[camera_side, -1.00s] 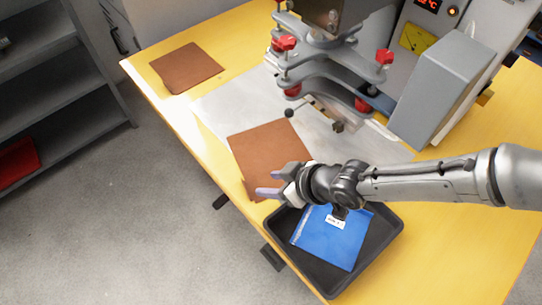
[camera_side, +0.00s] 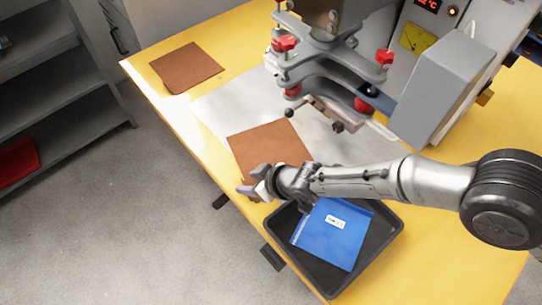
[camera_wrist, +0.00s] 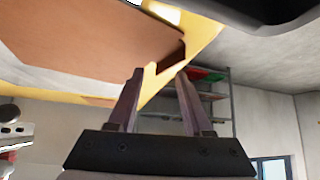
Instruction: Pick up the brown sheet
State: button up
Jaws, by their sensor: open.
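A brown sheet (camera_side: 270,143) lies on the table in front of the machine in the side view, its near end hidden behind my gripper. A second brown sheet (camera_side: 187,68) lies flat at the table's far left corner. My gripper (camera_side: 252,179) is open at the near-left edge of the closer sheet, its fingers pointing left. In the wrist view the two fingers of my gripper (camera_wrist: 160,75) stand apart, just by the edge of the large brown sheet (camera_wrist: 90,40). I cannot tell whether the sheet's edge is between the fingers.
A black tray (camera_side: 384,248) holding a blue packet (camera_side: 333,236) with a white label sits under and beside my wrist. A grey machine (camera_side: 322,60) with red knobs stands behind the sheet. Grey shelves (camera_side: 60,85) stand left, beyond the table's edge.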

jog(key=shift+x, duration=1)
grip_shut()
dwell(0.9)
